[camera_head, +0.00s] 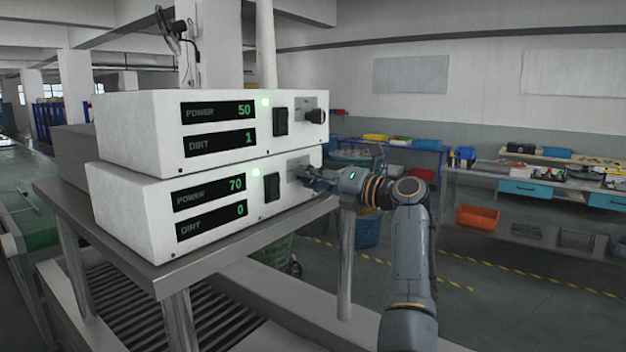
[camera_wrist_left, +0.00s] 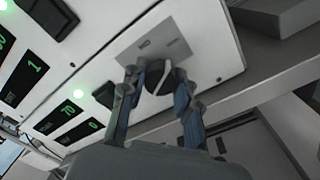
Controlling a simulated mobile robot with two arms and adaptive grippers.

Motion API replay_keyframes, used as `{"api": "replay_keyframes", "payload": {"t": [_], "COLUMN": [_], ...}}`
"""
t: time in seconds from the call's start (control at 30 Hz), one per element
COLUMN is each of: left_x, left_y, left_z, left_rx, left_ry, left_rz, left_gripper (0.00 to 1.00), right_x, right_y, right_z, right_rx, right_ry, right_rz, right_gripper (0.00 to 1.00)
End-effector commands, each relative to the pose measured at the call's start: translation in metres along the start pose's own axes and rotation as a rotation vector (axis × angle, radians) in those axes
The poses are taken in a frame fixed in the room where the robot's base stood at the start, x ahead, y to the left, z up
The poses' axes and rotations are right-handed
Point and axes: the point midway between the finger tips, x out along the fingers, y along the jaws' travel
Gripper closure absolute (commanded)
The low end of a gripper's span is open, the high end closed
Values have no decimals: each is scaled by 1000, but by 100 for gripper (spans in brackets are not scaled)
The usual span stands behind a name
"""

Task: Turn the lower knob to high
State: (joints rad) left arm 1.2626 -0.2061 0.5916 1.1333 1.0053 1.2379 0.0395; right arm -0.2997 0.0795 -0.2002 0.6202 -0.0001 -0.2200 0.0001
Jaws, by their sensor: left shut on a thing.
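Two white control boxes are stacked on a metal stand. The lower box (camera_head: 140,216) reads power 70 and dirt 0, with a green light lit. Its lower knob (camera_wrist_left: 160,77) is dark and sits in front of a grey plate in the left wrist view. My left gripper (camera_head: 308,174) is at the right end of the lower box's front. In the left wrist view its two fingers (camera_wrist_left: 158,100) are on either side of the knob, shut on it. The fingers mostly hide the knob in the head view. My right gripper is not in view.
The upper box (camera_head: 135,130) reads power 50 and dirt 1. Its own knob (camera_head: 315,116) is just above my left gripper. Black switches sit left of the knobs. The metal stand (camera_head: 160,275) juts out below. Workbenches with bins are well behind, to the right.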

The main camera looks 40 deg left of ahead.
Motion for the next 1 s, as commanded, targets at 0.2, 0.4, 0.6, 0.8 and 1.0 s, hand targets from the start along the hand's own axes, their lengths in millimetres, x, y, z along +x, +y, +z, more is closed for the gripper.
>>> {"api": "replay_keyframes", "payload": {"t": [0.2,0.4,0.6,0.8,1.0], "left_x": [0,0,-1,-24,-68], "left_y": [2,1,0,0,0], "left_z": [2,1,1,1,1], "left_rx": [-1,-1,-1,0,0], "left_ry": [-5,-3,-2,-5,-6], "left_rz": [3,2,1,-2,-2], "left_gripper": [63,46,46,46,46], "right_x": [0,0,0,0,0], "right_y": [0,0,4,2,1], "right_z": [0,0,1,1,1], "right_rx": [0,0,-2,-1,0], "right_ry": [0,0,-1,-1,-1], "right_rz": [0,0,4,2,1], "right_gripper": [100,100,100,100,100]}}
